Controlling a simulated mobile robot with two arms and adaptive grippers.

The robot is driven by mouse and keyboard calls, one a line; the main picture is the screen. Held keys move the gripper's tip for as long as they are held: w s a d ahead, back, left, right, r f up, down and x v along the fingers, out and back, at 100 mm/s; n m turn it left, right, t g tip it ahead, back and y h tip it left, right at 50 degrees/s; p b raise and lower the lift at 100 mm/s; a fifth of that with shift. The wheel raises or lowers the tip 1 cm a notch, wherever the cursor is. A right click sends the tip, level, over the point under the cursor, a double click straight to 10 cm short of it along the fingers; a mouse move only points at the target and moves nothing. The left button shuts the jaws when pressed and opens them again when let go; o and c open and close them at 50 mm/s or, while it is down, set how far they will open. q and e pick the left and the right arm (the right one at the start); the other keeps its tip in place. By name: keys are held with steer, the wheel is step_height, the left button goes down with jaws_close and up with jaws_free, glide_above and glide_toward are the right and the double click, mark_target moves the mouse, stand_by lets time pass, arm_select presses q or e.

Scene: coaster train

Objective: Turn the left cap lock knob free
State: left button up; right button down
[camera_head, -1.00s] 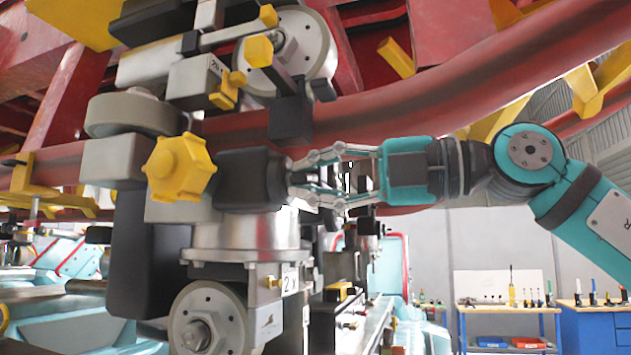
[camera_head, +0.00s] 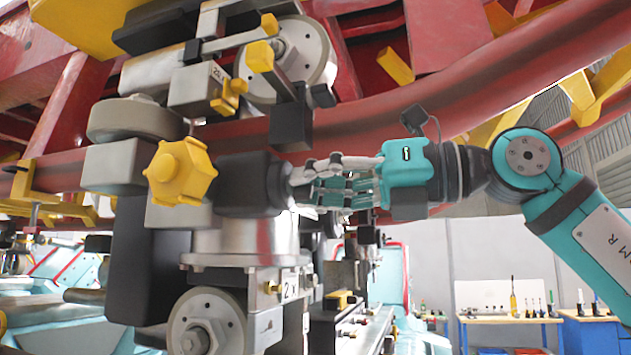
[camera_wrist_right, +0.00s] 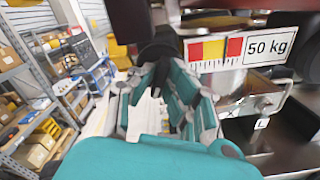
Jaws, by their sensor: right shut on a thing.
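A black round housing (camera_head: 250,183) lies sideways beside a yellow lobed knob (camera_head: 180,172) in the head view. My right gripper (camera_head: 298,186) reaches in from the right, and its fingertips are at the housing's right end. In the right wrist view my right gripper (camera_wrist_right: 160,70) has its fingers around a dark round knob (camera_wrist_right: 158,45). It looks like the left cap lock knob; much of it is hidden by the fingers. My left gripper is not in view.
A red rail (camera_head: 440,110) runs just above my right arm. A wheel (camera_head: 208,325) is below the housing. A blue workbench (camera_head: 510,320) stands far behind. There is open room below my right arm.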

steer(key=n, duration=0.5)
steer(key=shift+p, duration=0.3)
stand_by(0.4)
steer(key=c, duration=1.4)
jaws_free()
steer(key=shift+o, duration=0.2)
steer(key=shift+d, duration=0.1)
steer(key=v, duration=1.1)
steer(key=shift+d, duration=0.35)
steer(key=shift+s, duration=0.1)
